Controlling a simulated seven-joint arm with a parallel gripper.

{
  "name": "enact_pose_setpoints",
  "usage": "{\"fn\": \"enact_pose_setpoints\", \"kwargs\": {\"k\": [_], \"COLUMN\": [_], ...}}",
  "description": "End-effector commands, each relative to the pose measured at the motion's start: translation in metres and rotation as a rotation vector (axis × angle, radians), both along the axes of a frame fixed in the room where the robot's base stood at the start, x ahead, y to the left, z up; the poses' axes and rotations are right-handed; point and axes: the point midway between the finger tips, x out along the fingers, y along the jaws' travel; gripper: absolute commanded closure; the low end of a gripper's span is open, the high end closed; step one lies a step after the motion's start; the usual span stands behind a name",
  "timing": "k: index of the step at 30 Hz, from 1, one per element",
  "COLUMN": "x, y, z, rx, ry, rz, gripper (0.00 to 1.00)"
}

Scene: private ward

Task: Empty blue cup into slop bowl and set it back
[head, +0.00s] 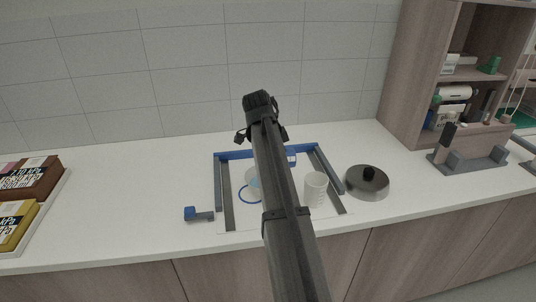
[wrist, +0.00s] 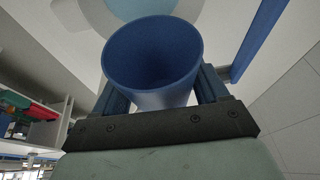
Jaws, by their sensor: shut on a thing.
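My gripper (wrist: 158,88) is shut on the blue cup (wrist: 150,52), with one finger on each side of it. In the wrist view the cup's round mouth and dark blue inside show; I cannot make out any liquid in it. A pale blue round vessel (wrist: 135,8), likely the slop bowl, shows beyond the cup, cut by the top edge. A pale bowl-like shape (head: 252,178) shows just left of the arm, partly hidden.
A blue and grey frame (head: 218,182) surrounds the work area. Inside it are a blue ring (head: 243,197) and a white ribbed cup (head: 316,188).

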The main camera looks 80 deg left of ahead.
Motion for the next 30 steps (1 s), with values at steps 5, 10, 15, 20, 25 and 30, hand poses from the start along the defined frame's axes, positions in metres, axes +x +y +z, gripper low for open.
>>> {"fn": "enact_pose_setpoints", "kwargs": {"k": [5,10,15,20,25,30], "x": [0.0001,0.0003,0.0042,0.0074,0.0099,0.0100], "y": [0.0000,0.0001,0.0005,0.0007,0.0009,0.0005], "z": [-0.0006,-0.0005,0.0015,0.0040,0.0058,0.0068], "rx": [0.000,0.000,-0.001,-0.003,-0.005,-0.006], "ry": [0.022,0.022,0.101,0.244,0.385,0.463], "rz": [0.001,0.001,-0.002,0.000,0.001,0.004], "gripper": [1.00,1.00,1.00,1.00,1.00,1.00]}}
